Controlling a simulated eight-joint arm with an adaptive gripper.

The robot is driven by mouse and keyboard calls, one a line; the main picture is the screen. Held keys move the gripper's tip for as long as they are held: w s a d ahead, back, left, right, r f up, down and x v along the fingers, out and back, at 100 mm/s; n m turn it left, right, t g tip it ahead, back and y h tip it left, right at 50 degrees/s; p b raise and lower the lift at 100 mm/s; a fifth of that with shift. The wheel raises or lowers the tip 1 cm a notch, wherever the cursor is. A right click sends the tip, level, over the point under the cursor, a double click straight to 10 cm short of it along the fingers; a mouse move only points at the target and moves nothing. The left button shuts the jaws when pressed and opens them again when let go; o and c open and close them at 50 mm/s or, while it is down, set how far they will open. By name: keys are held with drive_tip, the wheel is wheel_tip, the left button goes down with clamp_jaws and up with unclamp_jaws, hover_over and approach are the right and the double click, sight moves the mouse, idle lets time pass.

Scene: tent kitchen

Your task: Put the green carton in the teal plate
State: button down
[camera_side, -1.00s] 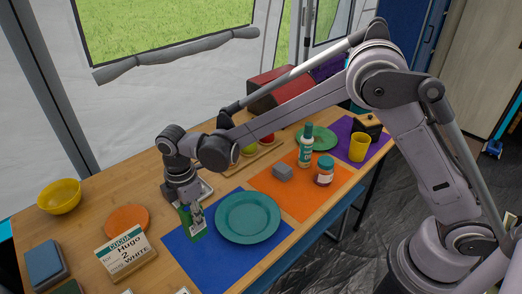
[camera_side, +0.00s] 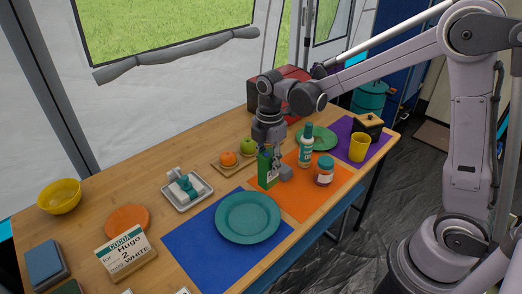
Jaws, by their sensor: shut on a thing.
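The green carton (camera_side: 266,169) is upright at the left edge of the orange mat, beside a small grey block. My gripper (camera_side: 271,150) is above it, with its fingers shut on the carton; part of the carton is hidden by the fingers. I cannot tell whether the carton's base touches the table. The teal plate (camera_side: 248,217) lies empty on the blue mat, nearer the camera and a little left of the carton.
The grey block (camera_side: 286,173), a teal-capped bottle (camera_side: 306,146) and a jar (camera_side: 324,171) stand close by on the orange mat (camera_side: 309,205). A tray (camera_side: 188,190) with small items and a board (camera_side: 229,168) with fruit are to the left. The blue mat (camera_side: 195,235) is clear around the plate.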

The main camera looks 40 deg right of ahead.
drive_tip(key=shift+w+a+f, duration=0.25)
drive_tip(key=shift+a+f, duration=0.9)
drive_tip(key=shift+f, duration=0.7)
drive_tip(key=shift+w+a+f, duration=0.2)
drive_tip(key=shift+a+f, duration=1)
drive_tip(key=shift+f, duration=0.6)
drive_tip(key=shift+w+a+f, duration=0.25)
drive_tip(key=shift+a+f, duration=0.9)
drive_tip(key=shift+f, duration=0.7)
drive_tip(key=shift+f, duration=0.1)
drive_tip(key=c, duration=0.9)
unclamp_jaws()
